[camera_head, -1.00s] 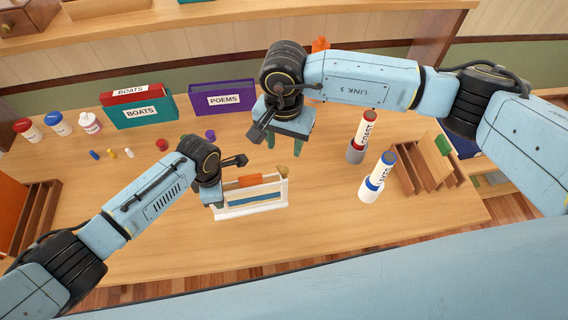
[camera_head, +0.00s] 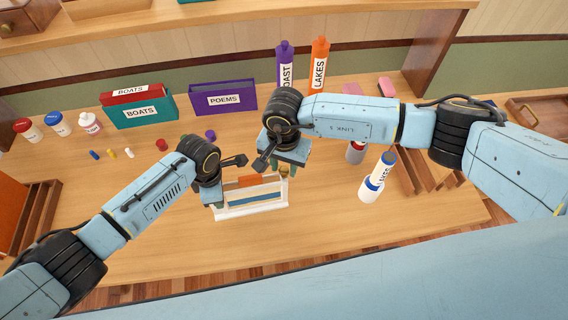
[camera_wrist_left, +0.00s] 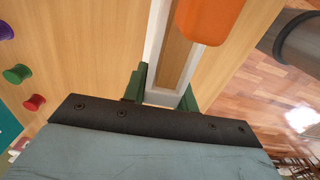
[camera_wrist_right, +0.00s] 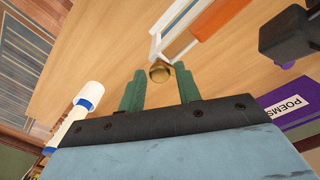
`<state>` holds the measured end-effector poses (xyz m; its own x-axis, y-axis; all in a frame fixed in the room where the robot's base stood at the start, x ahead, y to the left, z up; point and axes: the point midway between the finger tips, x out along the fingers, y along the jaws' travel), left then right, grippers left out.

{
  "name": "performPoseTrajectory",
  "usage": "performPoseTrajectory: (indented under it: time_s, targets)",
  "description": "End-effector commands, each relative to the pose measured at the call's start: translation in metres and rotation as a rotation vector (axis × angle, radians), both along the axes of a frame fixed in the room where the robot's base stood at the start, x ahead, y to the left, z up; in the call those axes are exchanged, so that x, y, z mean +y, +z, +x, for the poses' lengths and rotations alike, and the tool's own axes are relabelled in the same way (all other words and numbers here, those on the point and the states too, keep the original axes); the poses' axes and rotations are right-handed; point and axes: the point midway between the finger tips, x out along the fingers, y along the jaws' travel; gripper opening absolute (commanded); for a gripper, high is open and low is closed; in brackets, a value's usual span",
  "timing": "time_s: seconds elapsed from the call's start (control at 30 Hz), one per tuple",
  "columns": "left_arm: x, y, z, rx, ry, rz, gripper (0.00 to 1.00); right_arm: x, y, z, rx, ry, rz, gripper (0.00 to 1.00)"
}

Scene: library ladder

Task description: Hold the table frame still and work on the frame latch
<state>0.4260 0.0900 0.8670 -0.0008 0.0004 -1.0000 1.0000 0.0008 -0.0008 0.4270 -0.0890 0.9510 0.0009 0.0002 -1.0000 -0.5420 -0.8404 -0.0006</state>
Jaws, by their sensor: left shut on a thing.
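The white table frame (camera_head: 262,208) stands on the wooden table, with an orange piece (camera_head: 249,181) on its top and a blue panel in its side. My left gripper (camera_head: 212,201) is shut on the frame's left end; in the left wrist view its green fingers (camera_wrist_left: 163,95) sit on both sides of the white bar (camera_wrist_left: 156,40). The brass frame latch (camera_wrist_right: 160,72) is a round knob at the frame's other end. My right gripper (camera_wrist_right: 160,90) is open, with the knob just ahead between its fingertips, apparently not clasped. In the head view my right gripper (camera_head: 287,168) mostly hides the knob.
Behind stand a POEMS box (camera_head: 224,99), BOATS boxes (camera_head: 142,112), a purple bottle (camera_head: 285,66) and an orange bottle (camera_head: 318,68). A white-and-blue LAKES cylinder (camera_head: 381,172) stands right of the frame. The table front is clear.

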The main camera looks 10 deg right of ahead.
Motion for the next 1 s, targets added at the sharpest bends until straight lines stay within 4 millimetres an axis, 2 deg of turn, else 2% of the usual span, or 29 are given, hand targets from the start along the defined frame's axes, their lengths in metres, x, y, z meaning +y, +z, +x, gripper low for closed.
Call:
performPoseTrajectory:
  time_s: [0.03, 0.23, 0.6, 0.83, 0.87, 1.0]
  targets:
    - [-0.0004, 0.0004, 0.0003, -0.001, 0.0, -0.001, 0.0, -0.0001, 0.0002, -0.0001, 0.0, 0.0, 0.0, 0.26]
    - [-0.0004, 0.0005, 0.0003, -0.001, 0.0, -0.001, 0.0, -0.0001, 0.0003, 0.0001, 0.0, 0.0, 0.0, 0.0]
    - [-0.0004, 0.0005, 0.0003, -0.001, 0.0, -0.001, 0.0, 0.0002, 0.0, -0.0003, 0.002, -0.136, 0.0, 0.0]
    - [-0.0005, 0.0004, 0.0002, -0.001, -0.001, -0.001, 0.0, 0.0002, 0.0, -0.0003, 0.002, -0.138, 0.0, 0.0]
    - [-0.0005, 0.0004, 0.0002, -0.001, -0.001, -0.001, 0.0, 0.0002, 0.0, -0.0003, 0.002, -0.138, 0.001, 0.24]
    - [-0.0005, 0.0004, 0.0002, -0.001, -0.001, -0.001, 0.0, 0.0002, 0.0, -0.0003, 0.002, -0.137, 0.0, 0.42]
